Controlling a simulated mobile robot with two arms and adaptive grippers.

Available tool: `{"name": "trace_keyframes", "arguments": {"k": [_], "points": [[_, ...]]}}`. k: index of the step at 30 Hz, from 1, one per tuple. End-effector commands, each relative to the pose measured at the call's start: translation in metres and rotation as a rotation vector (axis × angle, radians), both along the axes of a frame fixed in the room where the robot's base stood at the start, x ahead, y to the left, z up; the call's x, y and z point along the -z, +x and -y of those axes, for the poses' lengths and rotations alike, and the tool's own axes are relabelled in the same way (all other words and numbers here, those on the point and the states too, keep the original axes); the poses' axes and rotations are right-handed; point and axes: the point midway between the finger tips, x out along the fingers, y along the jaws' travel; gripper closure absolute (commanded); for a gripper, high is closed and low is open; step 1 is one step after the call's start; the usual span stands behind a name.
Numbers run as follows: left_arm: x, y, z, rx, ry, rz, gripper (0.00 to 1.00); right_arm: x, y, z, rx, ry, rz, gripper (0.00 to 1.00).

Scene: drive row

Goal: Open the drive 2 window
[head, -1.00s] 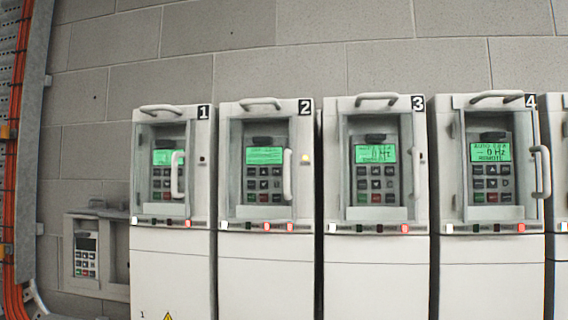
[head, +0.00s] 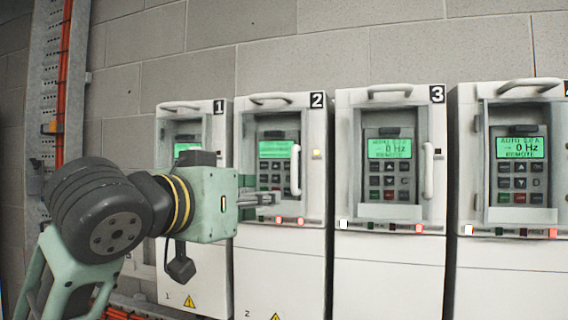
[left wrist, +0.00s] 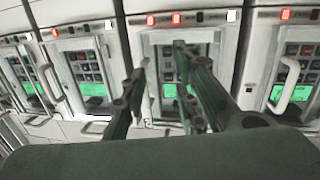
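Drive 2 (head: 283,255) is a pale cabinet marked 2. Its window (head: 261,123) looks shut over the green display and keypad, with an upright white handle (head: 295,170) at its right edge. My left gripper (head: 277,198) is in front of the lower part of this window, left of and below the handle, apart from it. In the left wrist view the two fingers (left wrist: 160,60) are spread with nothing between them. Drive 2 is behind them there, upside down, its handle partly hidden by a finger. My right gripper is not in view.
Drive 1 (head: 218,150) is partly hidden behind my left arm. Drive 3 (head: 390,265) and drive 4 (head: 515,255) stand to the right, with handles projecting. A grey block wall (head: 330,45) is behind. Orange cables (head: 67,60) run up the left side.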

Motion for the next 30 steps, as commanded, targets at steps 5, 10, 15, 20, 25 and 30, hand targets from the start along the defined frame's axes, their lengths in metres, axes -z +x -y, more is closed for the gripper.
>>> {"name": "trace_keyframes", "arguments": {"k": [5, 10, 15, 20, 25, 30], "points": [[-0.045, -0.028, 0.005, 0.014, 0.001, 0.064, 0.72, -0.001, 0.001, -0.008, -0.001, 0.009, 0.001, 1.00], [-0.054, -0.024, 0.010, 0.017, 0.001, 0.068, 0.72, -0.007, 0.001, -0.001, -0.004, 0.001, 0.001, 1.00], [-0.055, -0.001, 0.023, 0.017, 0.000, 0.065, 0.72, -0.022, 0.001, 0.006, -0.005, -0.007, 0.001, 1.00], [-0.055, 0.020, 0.036, 0.018, 0.000, 0.068, 0.72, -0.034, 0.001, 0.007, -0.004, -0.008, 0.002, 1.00], [-0.054, 0.033, 0.043, 0.017, -0.001, 0.071, 0.72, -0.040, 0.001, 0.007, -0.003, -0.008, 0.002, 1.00], [-0.052, 0.036, 0.044, 0.017, 0.000, 0.072, 0.72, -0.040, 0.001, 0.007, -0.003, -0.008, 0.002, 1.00]]}}
